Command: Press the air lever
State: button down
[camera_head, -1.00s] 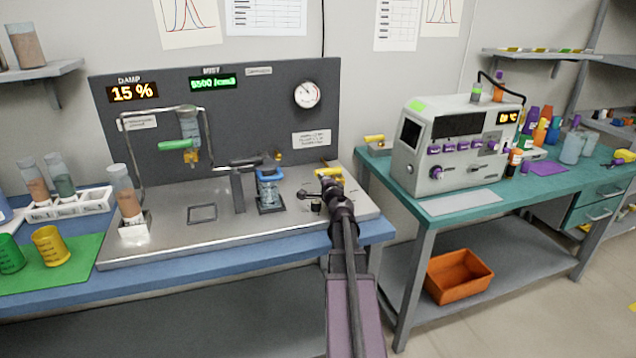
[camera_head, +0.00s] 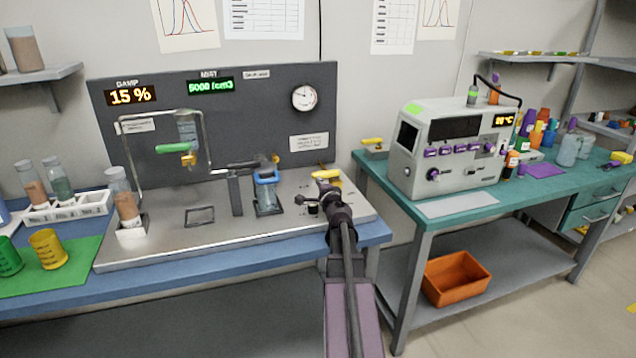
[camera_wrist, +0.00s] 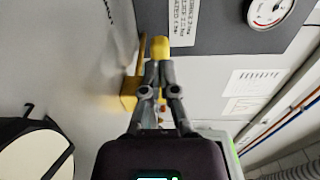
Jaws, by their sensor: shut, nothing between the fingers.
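A yellow lever (camera_head: 325,174), which appears to be the air lever, sits at the right end of the steel plate (camera_head: 160,246), below a wall label. My gripper (camera_head: 326,187) is shut and empty, with its fingertips close to the lever's near side. In the wrist view, the shut fingertips (camera_wrist: 160,66) are right at the rounded yellow lever end (camera_wrist: 160,46). The lever's yellow-brown body (camera_wrist: 129,94) shows left of the fingers. I cannot tell whether fingertips and lever touch.
A small black valve part (camera_head: 312,207) stands just left of my gripper. A blue-topped jar (camera_head: 266,194) and a grey post (camera_head: 235,195) are further left. A round gauge (camera_head: 304,97) is on the dark panel. A grey instrument (camera_head: 450,150) stands right, on the teal bench.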

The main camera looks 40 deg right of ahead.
aim_at(310, 206)
jog(key=v, duration=0.2)
jog(key=shift+s+a, duration=0.3)
jog(key=s+a, duration=0.1)
jog(key=a, duration=0.1)
jog(key=s+a, duration=0.1)
jog(key=a, duration=0.4)
jog(key=shift+s+a, duration=0.2)
jog(key=shift+s, duration=0.2)
jog(key=shift+s+a, duration=0.2)
jog(key=shift+a, duration=0.55)
